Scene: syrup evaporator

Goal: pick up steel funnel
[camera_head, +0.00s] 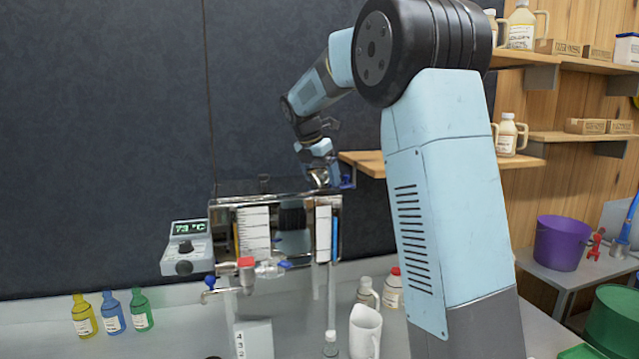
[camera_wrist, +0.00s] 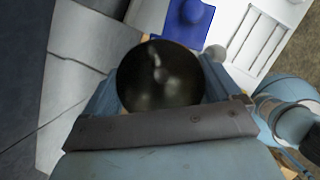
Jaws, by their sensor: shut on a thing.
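The steel funnel (camera_wrist: 160,72) fills the middle of the wrist view as a dark, shiny round shape. My gripper (camera_wrist: 157,92) is shut on it, with a light-blue finger at either side of it. In the head view my gripper (camera_head: 325,177) is above the right end of the shiny metal evaporator rack. A small shiny part of the funnel (camera_head: 317,180) shows between the fingers there. The funnel's lower part is hidden, and I cannot tell whether it touches anything below.
The evaporator rack (camera_head: 276,200) stands below my gripper, beside a grey temperature display (camera_head: 187,247). Yellow, blue and green bottles (camera_head: 112,312) stand at the lower left. A white jug (camera_head: 365,332) stands in front. A wooden shelf (camera_head: 372,163) lies close right of my gripper.

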